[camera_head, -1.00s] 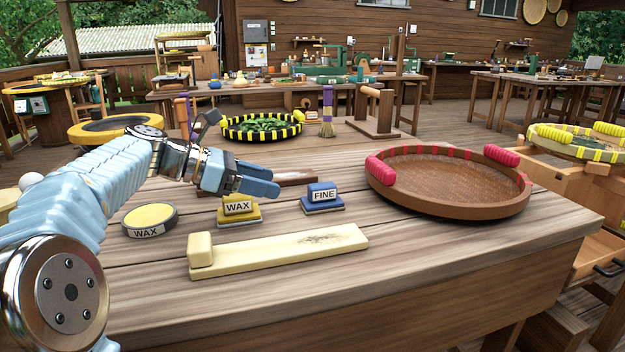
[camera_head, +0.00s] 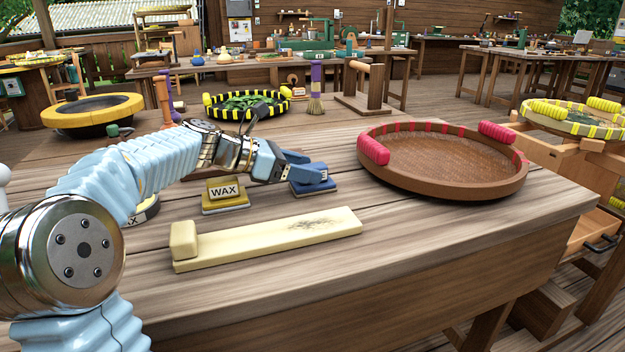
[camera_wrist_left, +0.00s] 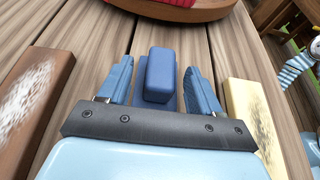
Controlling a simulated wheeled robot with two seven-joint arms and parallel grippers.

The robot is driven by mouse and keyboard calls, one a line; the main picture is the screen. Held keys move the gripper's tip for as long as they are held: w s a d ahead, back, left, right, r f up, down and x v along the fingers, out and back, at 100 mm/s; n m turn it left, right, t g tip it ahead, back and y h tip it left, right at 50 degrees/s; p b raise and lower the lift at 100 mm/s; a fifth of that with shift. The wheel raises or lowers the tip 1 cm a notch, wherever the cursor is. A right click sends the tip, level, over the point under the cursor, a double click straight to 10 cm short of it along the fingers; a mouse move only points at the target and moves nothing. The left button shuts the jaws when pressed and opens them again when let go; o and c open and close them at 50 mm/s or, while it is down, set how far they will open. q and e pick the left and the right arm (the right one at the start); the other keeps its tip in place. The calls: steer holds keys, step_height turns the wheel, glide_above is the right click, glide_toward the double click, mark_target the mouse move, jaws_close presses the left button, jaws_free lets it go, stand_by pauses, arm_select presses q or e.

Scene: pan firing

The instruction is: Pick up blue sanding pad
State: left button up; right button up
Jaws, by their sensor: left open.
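The blue sanding pad (camera_head: 314,181) lies on the table, partly hidden by my left gripper (camera_head: 308,166) in the head view. In the left wrist view the pad (camera_wrist_left: 159,78) shows as a blue block on a wider blue base. My left gripper (camera_wrist_left: 160,88) is open there, with one finger on each side of the pad's near part. I cannot tell whether the fingers touch it. The pad's label is mostly hidden in the head view. My right gripper is not in view.
The yellow WAX pad (camera_head: 225,196) sits just left of the blue pad. A pale board (camera_head: 270,238) lies in front. A round brown tray with red grips (camera_head: 440,190) stands to the right. A green-filled yellow-and-black pan (camera_head: 247,104) is behind.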

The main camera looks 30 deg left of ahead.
mark_target(311, 166)
arm_select(q)
steer(key=shift+x, duration=1)
steer(key=shift+c, duration=0.5)
steer(key=c, duration=1)
steer(key=shift+r, duration=0.1)
step_height(311, 166, up, 10)
steer(key=shift+f+p, duration=0.1)
steer(key=shift+p, duration=0.85)
steer(key=o, duration=0.5)
jaws_close()
